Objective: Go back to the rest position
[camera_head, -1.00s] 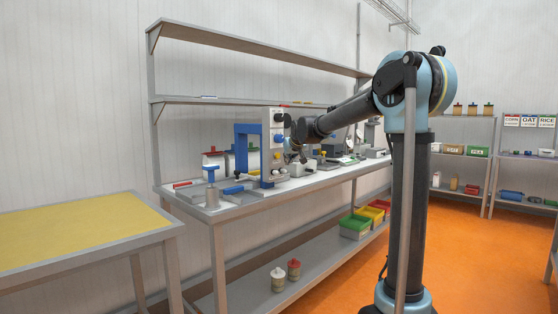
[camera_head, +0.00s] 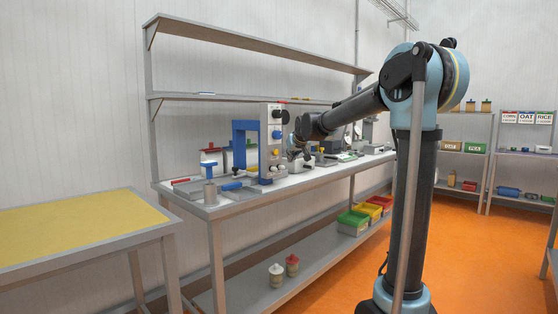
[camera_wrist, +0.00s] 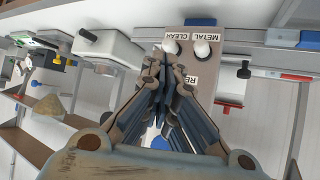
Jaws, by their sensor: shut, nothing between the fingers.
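My gripper (camera_head: 291,152) is at the right of a grey upright panel box (camera_head: 272,142) on the workbench, close to its face. In the wrist view my gripper (camera_wrist: 162,72) is shut, its fingers meeting with nothing between them. The panel (camera_wrist: 232,72) lies behind the fingertips, with labels reading METAL and CLEAR, a third label partly hidden, and two white knobs (camera_wrist: 202,50). In the head view the arm reaches left from its upright column, its forearm sloping down to the bench. Whether the fingers touch the panel I cannot tell.
The workbench (camera_head: 232,205) carries a blue frame (camera_head: 239,135) and several small devices. Shelf boards (camera_head: 245,42) run above it. A yellow-topped table (camera_head: 70,225) stands at left. Open orange floor (camera_head: 465,245) lies right of the column.

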